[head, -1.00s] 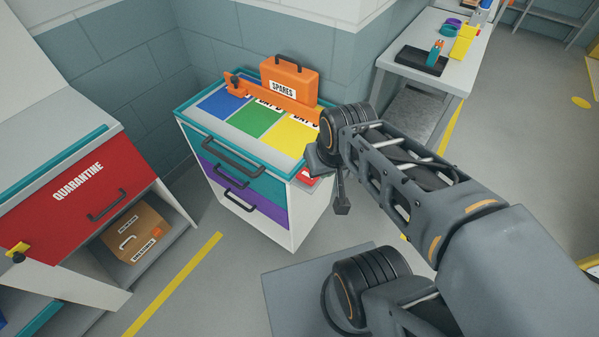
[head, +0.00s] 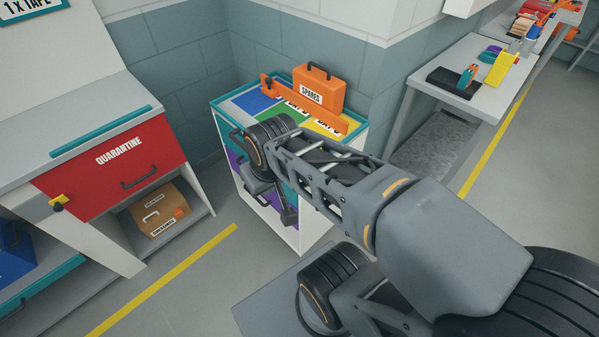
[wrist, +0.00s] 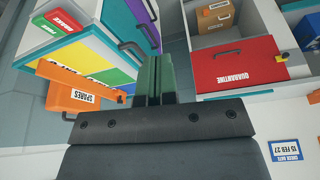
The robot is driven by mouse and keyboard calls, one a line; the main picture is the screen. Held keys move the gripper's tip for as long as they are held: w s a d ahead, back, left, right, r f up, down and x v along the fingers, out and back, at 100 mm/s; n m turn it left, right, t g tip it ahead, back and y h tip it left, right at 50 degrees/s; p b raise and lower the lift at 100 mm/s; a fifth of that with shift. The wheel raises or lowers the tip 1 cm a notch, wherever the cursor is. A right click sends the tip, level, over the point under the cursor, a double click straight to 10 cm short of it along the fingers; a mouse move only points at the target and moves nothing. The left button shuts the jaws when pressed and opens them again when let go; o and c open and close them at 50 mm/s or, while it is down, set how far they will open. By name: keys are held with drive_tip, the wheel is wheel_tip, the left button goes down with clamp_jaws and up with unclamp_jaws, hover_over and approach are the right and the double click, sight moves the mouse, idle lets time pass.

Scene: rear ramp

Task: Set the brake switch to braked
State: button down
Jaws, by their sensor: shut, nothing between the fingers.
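The trolley (head: 327,206) has teal and purple drawers and a top with blue, green and yellow fields. In the wrist view (wrist: 95,42), a red label (wrist: 68,18) with white lettering, which seems to read BRAKE, and a green label (wrist: 48,28) lie side by side at the trolley's far end. I cannot make out the switch lever or its setting. In the head view my arm covers that end. My gripper (head: 288,216) hangs in front of the trolley's drawers; its fingers (wrist: 153,62) are together and empty, apart from the labels.
An orange SPARES case (head: 318,92) and an orange bar (head: 300,105) sit on the trolley top. A grey bench (head: 455,85) stands right. Floor between cabinet and trolley is clear.

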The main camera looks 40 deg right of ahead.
drive_tip(key=shift+d, duration=0.1)
drive_tip(key=w+d+n+g+y+p, duration=0.1)
drive_tip(key=w+d+g+p, duration=0.1)
drive_tip(key=d, duration=0.8)
drive_tip(key=w+d+f+n+g+y+p, duration=0.1)
drive_tip(key=w+d+p, duration=0.3)
drive_tip(key=d, duration=0.7)
drive_tip(key=shift+w+f+g, duration=0.3)
drive_tip(key=shift+w+g, duration=0.2)
drive_tip(key=shift+w, duration=0.15)
drive_tip(key=shift+d, duration=0.1)
drive_tip(key=a+f, duration=0.1)
drive_tip(key=f, duration=0.3)
drive_tip(key=f+p, duration=0.1)
drive_tip(key=f, duration=0.4)
drive_tip(key=a+f, duration=0.1)
drive_tip(key=f, duration=0.3)
drive_tip(key=shift+s+a+f+p, duration=0.25)
drive_tip(key=shift+a+f+p, duration=0.1)
drive_tip(key=shift+f, duration=0.05)
drive_tip(key=shift+d, duration=0.1)
